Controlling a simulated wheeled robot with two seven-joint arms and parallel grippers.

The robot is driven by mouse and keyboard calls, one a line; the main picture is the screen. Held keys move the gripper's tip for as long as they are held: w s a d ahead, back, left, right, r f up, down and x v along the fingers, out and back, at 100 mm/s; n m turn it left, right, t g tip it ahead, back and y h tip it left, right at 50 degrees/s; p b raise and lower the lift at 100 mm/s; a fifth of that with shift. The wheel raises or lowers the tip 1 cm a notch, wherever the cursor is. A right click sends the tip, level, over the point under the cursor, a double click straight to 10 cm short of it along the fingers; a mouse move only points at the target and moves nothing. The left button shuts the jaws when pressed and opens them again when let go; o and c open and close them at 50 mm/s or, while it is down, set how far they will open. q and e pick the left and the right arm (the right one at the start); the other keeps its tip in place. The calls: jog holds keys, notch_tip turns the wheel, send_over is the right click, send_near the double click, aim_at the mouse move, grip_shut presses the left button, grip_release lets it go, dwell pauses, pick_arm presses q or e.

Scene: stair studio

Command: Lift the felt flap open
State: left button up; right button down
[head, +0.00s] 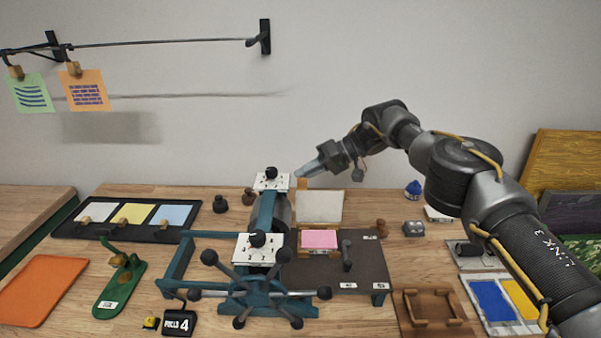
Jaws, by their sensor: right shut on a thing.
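The felt flap (319,207) is a cream panel standing raised behind a pink sheet (319,239) on the dark bed (345,265) of a teal press (264,215). A small wooden tab (301,183) shows at the flap's upper left corner. My right gripper (299,174) reaches in from the right, above the flap. Its fingertips are shut at the tab; the exact contact is too small to make out. My left gripper is not in view.
The press's spoked wheel (262,292) and dial plates (258,249) stand left of the flap. A dark handled tool (346,253) stands on the bed. A black tray of coloured sheets (128,219) lies left. A brown wooden frame (435,312) lies front right.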

jog(key=shift+s+d+f, duration=0.1)
jog(key=shift+s+f, duration=0.05)
jog(key=shift+f, duration=0.6)
jog(key=c, duration=1.6)
grip_release()
jog(key=shift+c, duration=0.2)
jog(key=o, duration=0.4)
jog(key=shift+w+f, duration=0.1)
jog(key=shift+w, duration=0.2)
jog(key=shift+r, duration=0.25)
jog(key=shift+w, duration=0.1)
